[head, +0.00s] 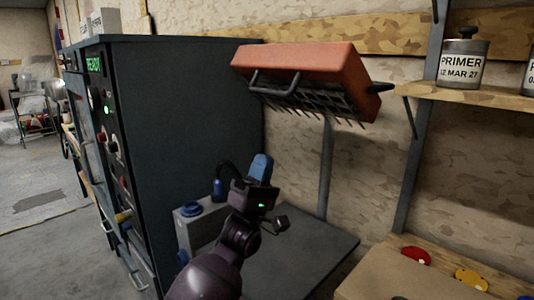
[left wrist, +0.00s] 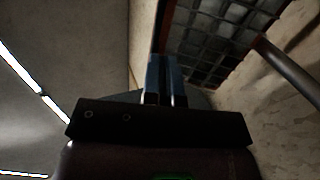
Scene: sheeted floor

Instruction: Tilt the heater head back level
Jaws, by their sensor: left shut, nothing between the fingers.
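The heater head (head: 300,62) is an orange-red box on a dark post (head: 325,165), in the upper middle of the head view. It sits tilted, its right end lower than its left. A wire grille (head: 310,103) covers its underside, and a dark bar handle (head: 275,88) is on its near side. A black knob (head: 380,87) sticks out at its right end. My left gripper (head: 262,160), with blue fingers, is below the head and apart from it, shut and empty. In the left wrist view the shut fingers (left wrist: 166,78) point up towards the grille (left wrist: 225,35). My right gripper is not in view.
A tall dark cabinet (head: 190,120) with a lit panel stands left. A grey box with a blue cap (head: 190,209) sits behind my forearm. A shelf (head: 480,95) with a primer can (head: 463,62) is at right. A bench (head: 400,280) with coloured discs is lower right.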

